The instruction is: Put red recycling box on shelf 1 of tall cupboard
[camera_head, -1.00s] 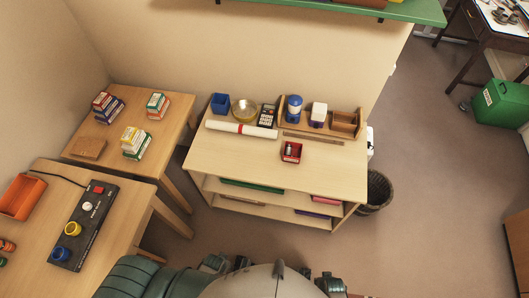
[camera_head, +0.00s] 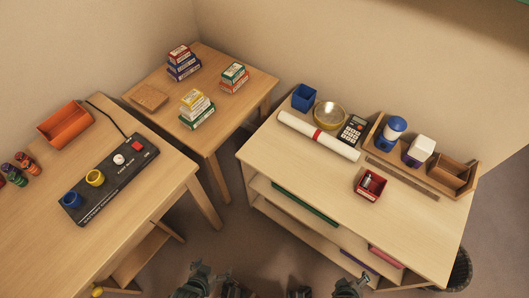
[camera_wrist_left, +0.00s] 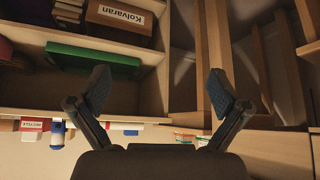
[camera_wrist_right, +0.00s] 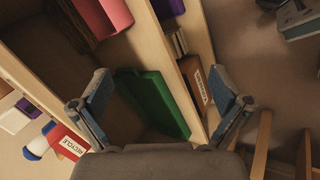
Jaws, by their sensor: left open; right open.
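The small red recycling box (camera_head: 370,184) sits on the pale wooden top of the low shelf unit (camera_head: 300,170), with a small object inside it. Its labelled side shows upside down in the left wrist view (camera_wrist_left: 33,126) and tilted in the right wrist view (camera_wrist_right: 66,143). My left gripper (camera_wrist_left: 160,90) is open and empty, facing the unit's lower shelves. My right gripper (camera_wrist_right: 161,87) is open and empty, also facing these shelves. Both are apart from the red box. In the head view, only parts of my grippers show at the bottom edge. I cannot make out the tall cupboard.
Near the red box stand a wooden organiser (camera_head: 453,174), a calculator (camera_head: 352,131), a brass bowl (camera_head: 329,115), a white roll (camera_head: 318,136) and a blue box (camera_head: 304,97). Tables with stacked boxes and a control panel (camera_head: 111,181) are at left. A dark basket (camera_head: 461,272) is at lower right.

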